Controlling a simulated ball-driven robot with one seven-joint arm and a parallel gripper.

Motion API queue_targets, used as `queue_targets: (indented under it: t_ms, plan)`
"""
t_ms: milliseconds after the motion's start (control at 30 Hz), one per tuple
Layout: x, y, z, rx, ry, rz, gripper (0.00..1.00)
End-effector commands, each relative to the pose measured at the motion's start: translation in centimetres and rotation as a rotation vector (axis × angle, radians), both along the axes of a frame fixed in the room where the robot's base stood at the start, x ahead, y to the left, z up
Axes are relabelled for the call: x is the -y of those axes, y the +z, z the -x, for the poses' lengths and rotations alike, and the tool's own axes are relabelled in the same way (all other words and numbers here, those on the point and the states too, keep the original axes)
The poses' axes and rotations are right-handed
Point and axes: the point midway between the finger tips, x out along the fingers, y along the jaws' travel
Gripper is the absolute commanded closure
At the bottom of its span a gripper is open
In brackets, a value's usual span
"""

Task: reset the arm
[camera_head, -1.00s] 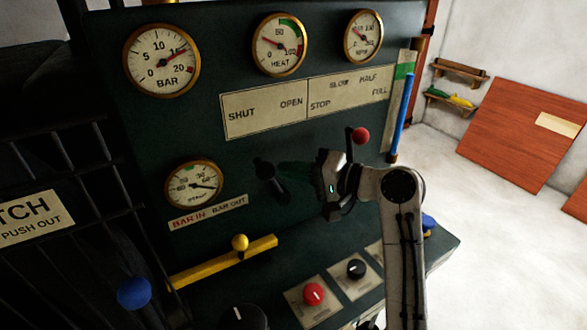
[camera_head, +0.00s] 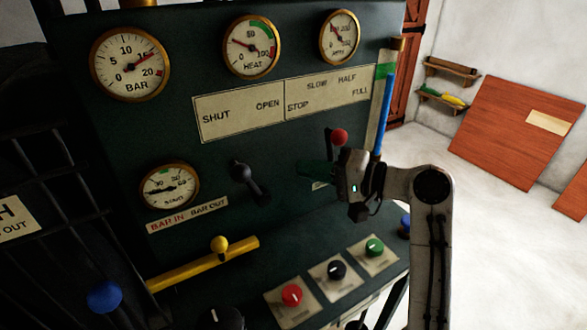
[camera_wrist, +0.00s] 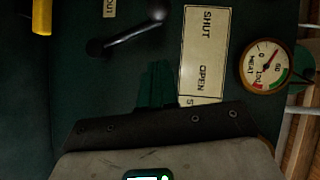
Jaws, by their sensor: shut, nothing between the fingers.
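My arm reaches in from the right in the head view. My gripper (camera_head: 302,171) is shut and empty, with its dark green fingers pointing left in front of the dark green panel (camera_head: 120,130). It is to the right of the black lever (camera_head: 252,182) and apart from it. In the wrist view the shut fingers (camera_wrist: 157,84) show at the middle, beside the SHUT/OPEN plate (camera_wrist: 203,55). The black lever also shows there, at upper left (camera_wrist: 128,33). A red-knobbed lever (camera_head: 339,137) stands just above my gripper in the head view.
A yellow bar (camera_head: 205,264) and a shelf with red (camera_head: 292,295), black (camera_head: 337,270) and green (camera_head: 374,247) knobs lie below. A blue gauge tube (camera_head: 385,110) stands behind my wrist. Open floor (camera_head: 480,200) lies right, with a leaning brown board (camera_head: 515,130).

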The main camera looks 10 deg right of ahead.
Motion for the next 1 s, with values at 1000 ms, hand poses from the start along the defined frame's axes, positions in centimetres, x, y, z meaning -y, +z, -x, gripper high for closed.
queue_targets:
  t_ms: [1000]
  plan:
    - [6.7,-23.5,16.6,-0.269,-0.014,0.677,1.0]
